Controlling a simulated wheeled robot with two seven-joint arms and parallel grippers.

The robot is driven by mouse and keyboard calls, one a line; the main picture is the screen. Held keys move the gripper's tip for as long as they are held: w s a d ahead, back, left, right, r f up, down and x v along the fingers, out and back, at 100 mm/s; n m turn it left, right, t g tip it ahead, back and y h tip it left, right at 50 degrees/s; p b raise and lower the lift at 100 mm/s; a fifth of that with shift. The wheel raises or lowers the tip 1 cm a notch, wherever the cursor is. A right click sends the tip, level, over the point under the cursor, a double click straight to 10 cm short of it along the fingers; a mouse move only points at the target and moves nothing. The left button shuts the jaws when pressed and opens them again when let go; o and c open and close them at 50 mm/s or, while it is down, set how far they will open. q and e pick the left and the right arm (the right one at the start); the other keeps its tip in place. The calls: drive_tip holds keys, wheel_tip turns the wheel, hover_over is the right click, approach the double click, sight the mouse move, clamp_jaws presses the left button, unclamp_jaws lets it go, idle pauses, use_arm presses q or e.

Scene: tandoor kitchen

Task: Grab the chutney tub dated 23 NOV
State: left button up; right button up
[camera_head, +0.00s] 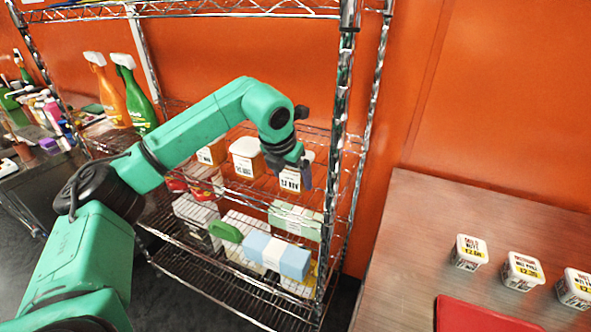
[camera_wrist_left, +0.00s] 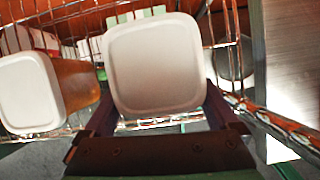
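In the head view a white-lidded tub (camera_head: 289,184) with a white date label stands at the right end of the wire rack's upper shelf. Its label seems to read 23 NOV, but the print is small. My left gripper (camera_head: 288,172) is over this tub, its dark fingers spread on either side. In the left wrist view the tub's lid (camera_wrist_left: 155,65) lies between the fingers of the gripper (camera_wrist_left: 160,112); I cannot tell whether they touch it. Two similar tubs stand to its left, a near one (camera_head: 245,158) and a farther one (camera_head: 211,153). My right gripper is out of view.
The rack's front post (camera_head: 342,130) rises just right of the tub. Boxes, including a blue and white one (camera_head: 277,256), fill the shelf below.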

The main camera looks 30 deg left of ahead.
use_arm(q)
drive_tip(key=c, duration=1)
drive_tip(key=shift+c, duration=0.7)
drive_tip(key=shift+r, duration=0.2)
